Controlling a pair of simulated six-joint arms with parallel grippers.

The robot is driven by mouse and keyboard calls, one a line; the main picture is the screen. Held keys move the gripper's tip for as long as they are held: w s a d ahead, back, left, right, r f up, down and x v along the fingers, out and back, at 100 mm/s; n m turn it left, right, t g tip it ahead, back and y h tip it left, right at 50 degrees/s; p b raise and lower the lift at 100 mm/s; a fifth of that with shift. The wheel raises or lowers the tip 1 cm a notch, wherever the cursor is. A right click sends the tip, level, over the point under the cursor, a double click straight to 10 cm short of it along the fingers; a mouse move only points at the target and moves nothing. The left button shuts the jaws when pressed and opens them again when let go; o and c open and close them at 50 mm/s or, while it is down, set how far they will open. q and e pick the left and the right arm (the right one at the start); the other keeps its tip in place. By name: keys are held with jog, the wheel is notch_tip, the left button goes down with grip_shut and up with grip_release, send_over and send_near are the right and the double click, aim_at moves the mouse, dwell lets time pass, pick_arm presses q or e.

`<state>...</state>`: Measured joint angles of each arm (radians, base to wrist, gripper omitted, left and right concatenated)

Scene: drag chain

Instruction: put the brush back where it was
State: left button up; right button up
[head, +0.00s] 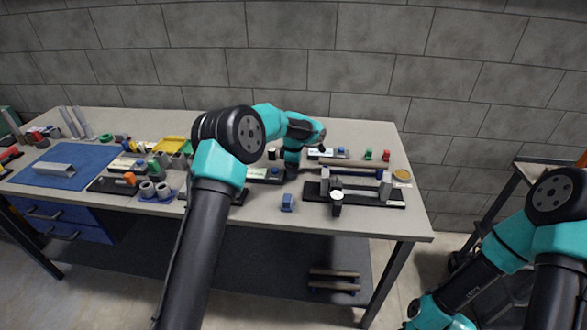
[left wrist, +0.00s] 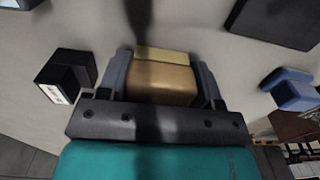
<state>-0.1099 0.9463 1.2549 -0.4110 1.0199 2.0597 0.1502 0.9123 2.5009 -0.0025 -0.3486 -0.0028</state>
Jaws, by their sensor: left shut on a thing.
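My left gripper (head: 292,165) is over the right half of the workbench, behind my own forearm. In the left wrist view its two fingers (left wrist: 162,85) are closed on the sides of a tan, wood-coloured block with a paler yellow strip along its far edge, which looks like the brush (left wrist: 160,84). The brush's far part is hidden or out of the picture. In the head view the held brush is hard to make out. My right arm shows at the lower right, and its gripper is out of the picture.
A dark fixture board (head: 388,201) with grey blocks is to the gripper's right, with a long tan bar (head: 352,164) behind it. A small blue block (head: 287,202) stands in front. A blue mat (head: 66,166) lies at far left. Bare table (head: 330,228) runs along the front.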

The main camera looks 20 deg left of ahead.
pick_arm(q)
jog(key=shift+f, duration=0.15)
jog(key=o, duration=1)
notch_tip(320, 180, up, 12)
jog(key=shift+r, duration=0.15)
